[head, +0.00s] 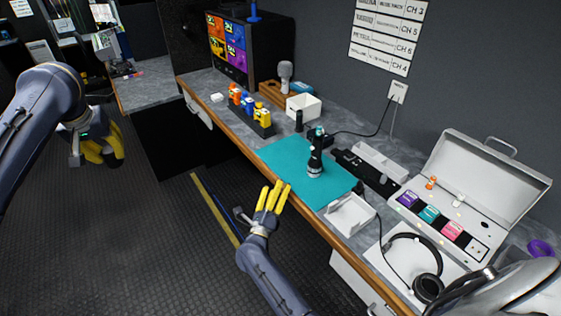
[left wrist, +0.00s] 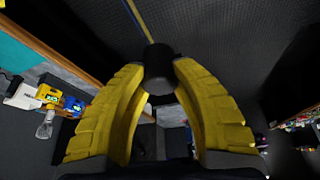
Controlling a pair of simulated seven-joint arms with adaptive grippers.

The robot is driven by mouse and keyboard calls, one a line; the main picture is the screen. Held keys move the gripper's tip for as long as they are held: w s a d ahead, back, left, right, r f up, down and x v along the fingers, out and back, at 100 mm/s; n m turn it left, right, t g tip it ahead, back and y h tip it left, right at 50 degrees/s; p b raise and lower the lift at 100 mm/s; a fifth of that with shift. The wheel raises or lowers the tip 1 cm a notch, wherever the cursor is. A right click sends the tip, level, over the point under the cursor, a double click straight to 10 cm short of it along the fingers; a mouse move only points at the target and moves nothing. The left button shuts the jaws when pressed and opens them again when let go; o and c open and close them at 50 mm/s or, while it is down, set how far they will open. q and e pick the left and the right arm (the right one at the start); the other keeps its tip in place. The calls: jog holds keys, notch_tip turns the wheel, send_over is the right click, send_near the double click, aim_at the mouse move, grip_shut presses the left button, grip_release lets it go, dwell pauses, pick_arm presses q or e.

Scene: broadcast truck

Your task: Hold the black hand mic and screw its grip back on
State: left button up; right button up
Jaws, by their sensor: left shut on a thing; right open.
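A black hand mic (head: 315,160) stands roughly upright on the teal mat (head: 285,160), with a pale ring near its lower end. My left gripper (head: 118,158) is far left of the desk, above the dark floor. In the left wrist view its yellow fingers are shut on a dark cylinder (left wrist: 158,65); I cannot tell whether this is the mic's grip. The head view does not clearly show that cylinder. My right gripper (head: 273,192) is open and empty at the desk's front edge, left of and nearer than the mic. A short black cylinder (head: 299,121) stands behind the mat.
A white tray (head: 350,216) lies at the mat's right corner, near the headphones (head: 426,287) and an open white case (head: 440,225). A black rack (head: 250,119) of colored items, a white box (head: 304,106) and a grey mic (head: 286,75) in a wooden stand are farther back.

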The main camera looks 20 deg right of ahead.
aim_at(311, 166)
pick_arm(q)
jog(key=shift+w+a, duration=0.5)
jog(key=shift+w, duration=0.35)
pick_arm(e)
jog(key=d+r+m+g+h, duration=0.1)
jog(key=m+g, duration=0.1)
jog(key=m, duration=0.2)
jog(key=s+d+r+m+g+h, duration=0.1)
jog(key=r+m+g, duration=0.1)
jog(key=m, duration=0.1)
jog(key=s+d+r+m+g+h, duration=0.1)
jog(key=d+r+m+g, duration=0.1)
jog(key=m, duration=0.2)
jog(key=shift+r+m, duration=0.1)
jog(key=shift+m, duration=0.2)
pick_arm(q)
jog(key=shift+w+a+f+m, duration=0.1)
jog(key=shift+w+a+m, duration=0.2)
jog(key=shift+a+m, duration=0.15)
pick_arm(e)
jog(key=m+g, duration=0.1)
jog(key=s+m+g, duration=0.1)
jog(key=d+m, duration=0.1)
jog(key=m, duration=0.1)
jog(key=shift+s+f+g+y, duration=0.2)
jog(key=shift+g+y, duration=0.1)
jog(key=shift+g, duration=0.1)
jog(key=shift+x, duration=3.4)
jog(key=shift+x, duration=2.6)
jog(key=shift+w+r, duration=0.15)
